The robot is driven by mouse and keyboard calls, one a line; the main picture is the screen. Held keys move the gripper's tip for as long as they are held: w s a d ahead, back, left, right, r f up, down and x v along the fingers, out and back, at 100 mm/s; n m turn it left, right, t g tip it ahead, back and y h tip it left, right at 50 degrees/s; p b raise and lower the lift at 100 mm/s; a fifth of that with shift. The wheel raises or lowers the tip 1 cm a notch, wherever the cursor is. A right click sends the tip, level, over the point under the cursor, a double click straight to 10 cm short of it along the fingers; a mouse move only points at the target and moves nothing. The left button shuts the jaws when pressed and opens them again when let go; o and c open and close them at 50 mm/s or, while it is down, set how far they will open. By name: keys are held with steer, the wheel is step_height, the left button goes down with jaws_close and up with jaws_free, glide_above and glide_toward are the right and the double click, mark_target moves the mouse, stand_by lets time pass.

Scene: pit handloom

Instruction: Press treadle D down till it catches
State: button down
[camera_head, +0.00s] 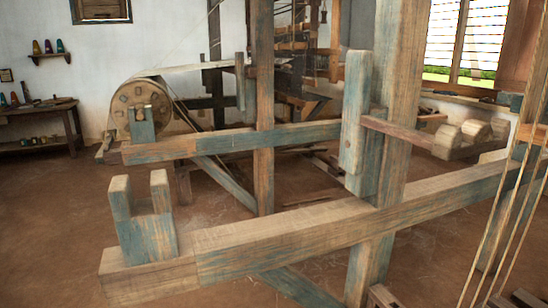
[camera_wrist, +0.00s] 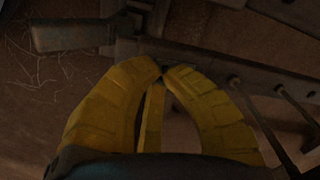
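My gripper (camera_wrist: 163,70) shows in the wrist view, its yellow ribbed fingers curved in so that the tips meet; I see nothing held between them. Beyond the tips is dim woodwork: a block-like wooden end (camera_wrist: 75,37) at upper left and a long dark beam (camera_wrist: 225,75) with thin rods on it, running to the right. I cannot tell whether any of these is treadle D or whether the fingertips touch the wood. In the head view my gripper is not seen, and no treadle can be clearly made out.
The loom's heavy front beam (camera_head: 300,230) crosses the head view, with a thick post (camera_head: 390,120) rising behind it. Cords (camera_head: 500,220) hang at the right. A wooden wheel (camera_head: 150,110) stands at the back left. Brown floor (camera_head: 60,220) is open at the left.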

steer(key=shift+f+b, duration=1.7)
steer(key=shift+f, duration=0.5)
step_height(320, 180, down, 6)
steer(key=shift+r, duration=0.25)
steer(key=shift+d+r+p, duration=0.1)
steer(key=shift+r+p, duration=1.55)
steer(key=shift+r, duration=0.8)
steer(key=shift+r, duration=0.1)
